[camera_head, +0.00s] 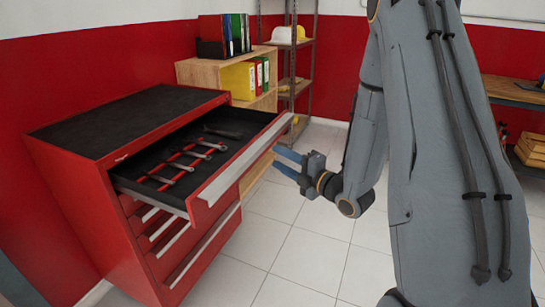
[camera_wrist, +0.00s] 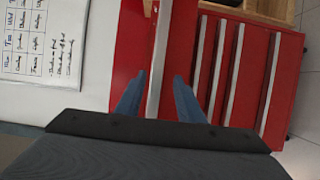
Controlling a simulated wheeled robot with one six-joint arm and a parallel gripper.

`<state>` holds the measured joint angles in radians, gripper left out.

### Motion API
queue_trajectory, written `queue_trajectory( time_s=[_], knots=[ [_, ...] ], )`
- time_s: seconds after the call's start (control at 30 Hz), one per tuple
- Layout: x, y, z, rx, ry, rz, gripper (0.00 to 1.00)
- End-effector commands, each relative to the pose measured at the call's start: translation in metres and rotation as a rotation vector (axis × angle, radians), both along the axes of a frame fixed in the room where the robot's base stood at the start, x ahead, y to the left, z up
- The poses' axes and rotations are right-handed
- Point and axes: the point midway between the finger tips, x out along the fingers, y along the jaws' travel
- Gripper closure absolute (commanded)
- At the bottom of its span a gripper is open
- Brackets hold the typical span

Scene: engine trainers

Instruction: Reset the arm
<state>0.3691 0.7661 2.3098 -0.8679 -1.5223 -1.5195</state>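My gripper (camera_head: 288,161) is in front of the open top drawer (camera_head: 240,163) of a red tool cabinet (camera_head: 95,220). Its blue fingers are spread apart. In the wrist view, my gripper (camera_wrist: 160,95) shows its two fingers apart, with the red drawer front and its pale handle strip (camera_wrist: 161,50) showing in the gap. I cannot tell whether the fingers touch the handle. Nothing loose is held. My grey arm reaches down from the upper right in the head view.
Several wrenches (camera_head: 190,160) lie in the open drawer. Closed drawers with pale handles (camera_wrist: 228,70) are below. A wooden shelf with binders (camera_head: 240,80) and a metal rack (camera_head: 302,70) stand behind. The tiled floor (camera_head: 300,250) is clear.

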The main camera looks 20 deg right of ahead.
Motion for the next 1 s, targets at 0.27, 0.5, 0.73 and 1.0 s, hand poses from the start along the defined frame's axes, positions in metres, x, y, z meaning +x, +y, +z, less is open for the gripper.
queue_trajectory(
  time_s=[0.27,0.5,0.73,1.0],
  knots=[
    [-0.012,-0.006,0.000,0.001,0.002,0.001,0.66],
    [-0.012,-0.006,0.000,0.000,0.001,0.001,0.66],
    [-0.008,-0.005,-0.003,0.005,0.054,-0.014,0.66],
    [-0.003,-0.015,-0.029,0.108,0.486,-0.238,0.66]
  ],
)
